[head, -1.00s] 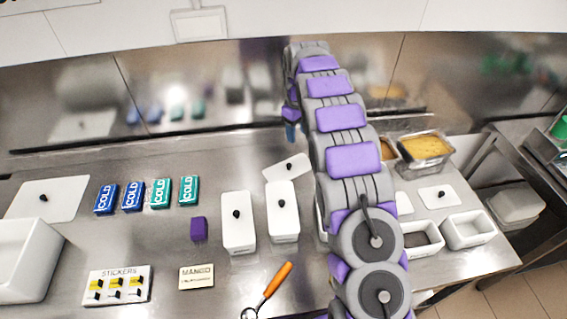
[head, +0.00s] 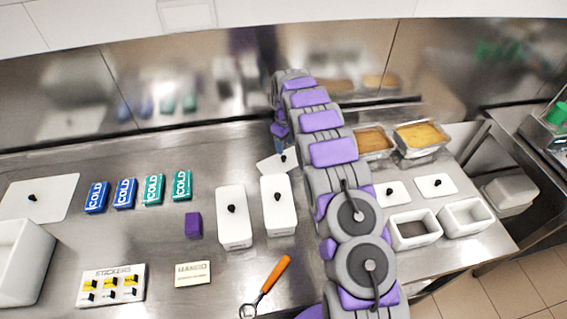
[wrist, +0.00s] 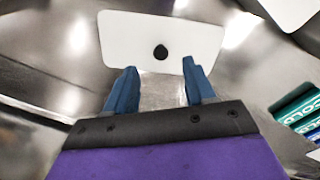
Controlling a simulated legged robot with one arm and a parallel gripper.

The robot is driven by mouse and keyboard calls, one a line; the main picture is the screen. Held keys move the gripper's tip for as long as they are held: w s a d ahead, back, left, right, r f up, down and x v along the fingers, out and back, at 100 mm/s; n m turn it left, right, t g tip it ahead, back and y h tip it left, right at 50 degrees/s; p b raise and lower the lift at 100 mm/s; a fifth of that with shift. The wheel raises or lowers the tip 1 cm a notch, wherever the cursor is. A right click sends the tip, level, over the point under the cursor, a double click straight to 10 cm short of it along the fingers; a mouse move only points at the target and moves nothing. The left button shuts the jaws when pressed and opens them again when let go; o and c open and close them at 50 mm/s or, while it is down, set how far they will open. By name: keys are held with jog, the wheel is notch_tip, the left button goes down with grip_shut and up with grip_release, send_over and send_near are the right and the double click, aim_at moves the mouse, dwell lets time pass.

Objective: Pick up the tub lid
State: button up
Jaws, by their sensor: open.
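A loose white tub lid (head: 268,166) with a black knob lies on the steel counter behind the closed tubs, partly hidden by my arm. In the wrist view the lid (wrist: 125,40) lies just ahead of my gripper, with its knob (wrist: 160,52) beyond and between the fingertips. My gripper (wrist: 158,66) is open, with two blue fingers and nothing between them. In the head view its fingers are mostly hidden beside my arm, close to the lid. I cannot tell whether they touch it.
Two lidded white tubs (head: 235,228) (head: 281,215) stand in front of the lid. Blue and teal COLD packs (head: 126,193) and a purple block (head: 194,225) are to the left. Open white tubs (head: 467,216), loose lids (head: 436,184) and filled steel pans (head: 420,139) are to the right.

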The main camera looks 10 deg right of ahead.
aim_at(284, 157)
jog(key=f, duration=0.4)
jog(key=f+b, duration=0.1)
jog(key=f, duration=0.1)
jog(key=shift+w+a+f, duration=0.2)
jog(key=shift+w+f, duration=0.05)
jog(key=shift+f, duration=0.15)
grip_shut()
